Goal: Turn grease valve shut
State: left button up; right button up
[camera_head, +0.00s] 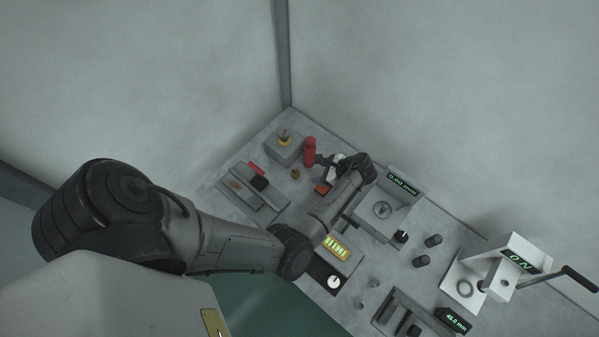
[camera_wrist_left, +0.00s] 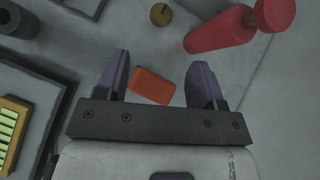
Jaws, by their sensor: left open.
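A small round brass knob with a dark mark across its top (camera_head: 295,174) sits on the bench; it may be the grease valve, but no label confirms this. It also shows at the top edge of the left wrist view (camera_wrist_left: 160,14), beyond my fingertips. My left gripper (camera_head: 322,168) is open over the bench; its two dark fingers also show in the left wrist view (camera_wrist_left: 160,62). An orange-red block (camera_wrist_left: 151,86) appears between the fingers there, and its contact with them cannot be told. The gripper is apart from the knob. My right gripper is not in view.
A grey box with a brass-ringed knob (camera_head: 284,138) is behind. A gauge reading 0.00 mm (camera_head: 402,184) and a lever press (camera_head: 500,268) stand right. Grey walls meet behind the bench.

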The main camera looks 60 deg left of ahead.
aim_at(296, 173)
pick_arm(q)
jog(key=shift+f+m, duration=0.1)
jog(key=shift+m, duration=0.4)
jog(key=shift+a+f+b, duration=0.25)
jog(key=shift+f+b, duration=0.1)
jog(key=shift+b, duration=0.1)
jog(key=b+x, duration=0.8)
jog(key=x, duration=0.2)
jog(key=shift+s+a+f, duration=0.15)
jog(key=shift+f, duration=0.15)
jog(key=shift+b+x, duration=0.8)
jog(key=shift+s+a, duration=0.2)
jog(key=shift+a, duration=0.05)
jog(key=shift+c, duration=0.2)
